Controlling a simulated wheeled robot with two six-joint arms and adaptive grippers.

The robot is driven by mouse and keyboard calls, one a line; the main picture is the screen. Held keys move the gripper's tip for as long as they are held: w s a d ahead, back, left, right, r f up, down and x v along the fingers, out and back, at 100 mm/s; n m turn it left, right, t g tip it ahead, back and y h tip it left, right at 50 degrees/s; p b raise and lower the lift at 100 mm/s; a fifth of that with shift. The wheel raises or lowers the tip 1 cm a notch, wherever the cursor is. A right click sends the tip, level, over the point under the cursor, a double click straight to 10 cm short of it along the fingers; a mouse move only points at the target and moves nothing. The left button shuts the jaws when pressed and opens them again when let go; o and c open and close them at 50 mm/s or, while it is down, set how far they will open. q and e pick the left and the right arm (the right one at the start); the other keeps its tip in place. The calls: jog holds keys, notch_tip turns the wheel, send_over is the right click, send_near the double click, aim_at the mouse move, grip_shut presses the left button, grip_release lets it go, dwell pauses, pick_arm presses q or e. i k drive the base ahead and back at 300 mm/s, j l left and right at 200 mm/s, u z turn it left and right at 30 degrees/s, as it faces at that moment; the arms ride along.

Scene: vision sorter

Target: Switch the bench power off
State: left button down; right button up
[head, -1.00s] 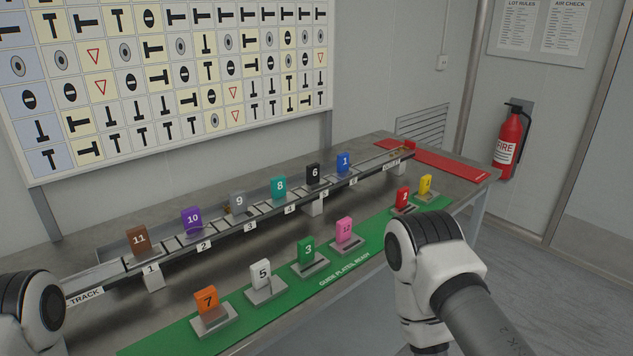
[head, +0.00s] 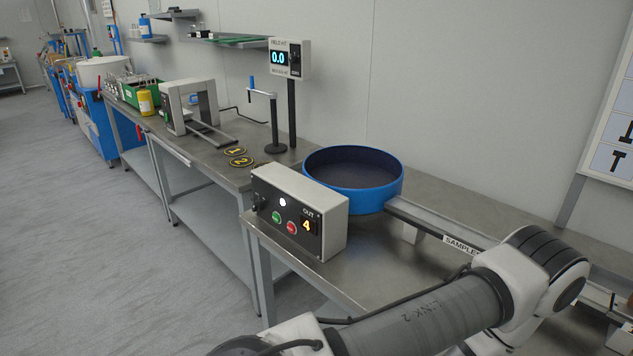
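A grey control box (head: 300,212) stands at the near left corner of the bench (head: 385,270). Its front face has a black knob or switch (head: 259,203) at the left, a lit white lamp or button (head: 282,203), a green button (head: 276,217) and a red button (head: 292,227). Which control is the bench power cannot be told. One of my arms, probably the left, crosses the lower right. Neither gripper is in view.
A blue round bowl (head: 352,197) sits behind the box, with the sample track (head: 440,228) running right from it. A post-mounted display (head: 284,58) reads 0.0. A grey frame fixture (head: 190,105) stands farther left. The floor at left is clear.

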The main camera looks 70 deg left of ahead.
aim_at(258, 206)
jog(key=u, duration=2.3)
